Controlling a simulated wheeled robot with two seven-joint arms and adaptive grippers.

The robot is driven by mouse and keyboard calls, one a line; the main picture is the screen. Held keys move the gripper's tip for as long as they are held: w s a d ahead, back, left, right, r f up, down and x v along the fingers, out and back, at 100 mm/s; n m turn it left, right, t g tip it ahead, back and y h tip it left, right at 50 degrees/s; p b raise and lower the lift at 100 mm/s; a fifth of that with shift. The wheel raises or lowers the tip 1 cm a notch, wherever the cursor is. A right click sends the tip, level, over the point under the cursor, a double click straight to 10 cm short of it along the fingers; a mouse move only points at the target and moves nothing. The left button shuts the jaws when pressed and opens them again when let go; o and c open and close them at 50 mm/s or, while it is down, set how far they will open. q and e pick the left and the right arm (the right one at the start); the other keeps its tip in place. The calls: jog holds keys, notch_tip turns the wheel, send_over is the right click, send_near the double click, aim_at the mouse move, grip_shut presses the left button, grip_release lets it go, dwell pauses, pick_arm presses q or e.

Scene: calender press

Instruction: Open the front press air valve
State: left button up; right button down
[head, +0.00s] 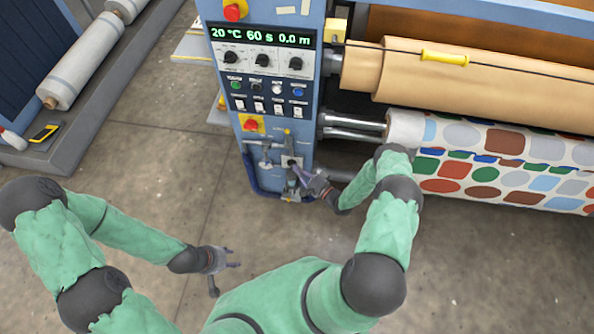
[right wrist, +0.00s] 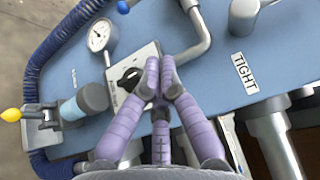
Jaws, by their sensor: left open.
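The press's blue control column (head: 262,95) stands at the centre of the head view, with valves and pipes low on its front. In the right wrist view a black rotary knob (right wrist: 130,80) sits on a grey plate (right wrist: 120,66) beside a round gauge (right wrist: 98,35). My right gripper (head: 297,170) is at these fittings. Its purple fingers (right wrist: 160,66) are close together over the plate, right of the knob, and hide part of the plate. I cannot tell whether they touch the knob. My left gripper (head: 230,257) is open and empty above the floor, away from the column.
A lever with a yellow tip (right wrist: 12,115) and a blue hose (right wrist: 60,50) are on the left in the right wrist view. A bent pipe (right wrist: 200,35) and a TIGHT label (right wrist: 245,72) lie right.

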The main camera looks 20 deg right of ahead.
aim_at(266, 156)
jog(key=w+a+b, duration=0.3)
jog(key=w+a, duration=0.3)
jog(key=w, duration=0.2)
jog(key=shift+a, duration=0.15)
